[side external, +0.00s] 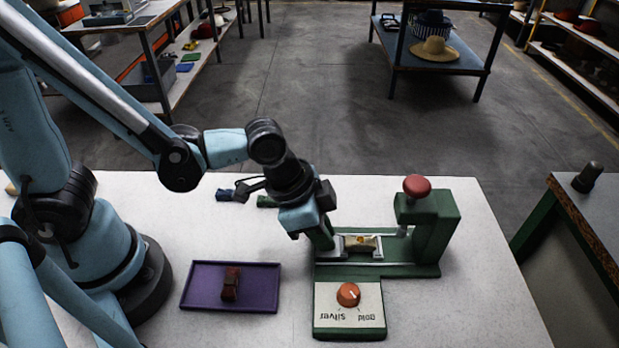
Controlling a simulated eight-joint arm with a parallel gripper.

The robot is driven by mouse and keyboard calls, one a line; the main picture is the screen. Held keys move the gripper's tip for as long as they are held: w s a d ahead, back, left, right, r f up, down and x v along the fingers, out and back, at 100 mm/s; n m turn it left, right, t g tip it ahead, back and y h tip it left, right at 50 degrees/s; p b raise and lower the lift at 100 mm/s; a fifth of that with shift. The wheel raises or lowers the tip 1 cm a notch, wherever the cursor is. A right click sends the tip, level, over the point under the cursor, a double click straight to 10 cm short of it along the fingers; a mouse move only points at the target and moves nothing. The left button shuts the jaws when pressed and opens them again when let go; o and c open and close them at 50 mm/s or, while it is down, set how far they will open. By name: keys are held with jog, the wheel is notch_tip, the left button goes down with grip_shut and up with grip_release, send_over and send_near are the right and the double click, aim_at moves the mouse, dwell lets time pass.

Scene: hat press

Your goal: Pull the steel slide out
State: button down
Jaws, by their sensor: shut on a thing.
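The green press (428,230) with a red knob on top stands on the right of the white table. The steel slide (350,256) lies low in its green base, left of the press column. A small cream piece with a gold-coloured spot (361,242) sits on the slide. My gripper (322,238) points down at the slide's left end and is shut on it. The fingertips and the exact grip are hard to see.
A panel with an orange dial (348,294), marked silver and gold, is in front of the press. A purple tray (259,297) holds a dark red block (231,283). Small blue (225,195) and green (266,201) items lie behind my gripper. The table between tray and press is clear.

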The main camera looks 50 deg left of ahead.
jog(key=shift+s+a, duration=0.7)
jog(key=c, duration=1.1)
grip_release()
jog(key=shift+r, duration=0.1)
jog(key=shift+v, duration=5.95)
jog(key=w+a+n+t+y, duration=0.1)
jog(key=a+n, duration=0.2)
jog(key=a, duration=0.1)
jog(key=w+a+n+t+y, duration=0.1)
jog(key=w+a+n, duration=0.1)
jog(key=a+n, duration=0.1)
jog(key=w+a+n+t+y, duration=0.1)
jog(key=w+a+n+t, duration=0.1)
jog(key=a, duration=0.3)
jog(key=shift+a+n, duration=0.35)
jog(key=shift+n, duration=0.15)
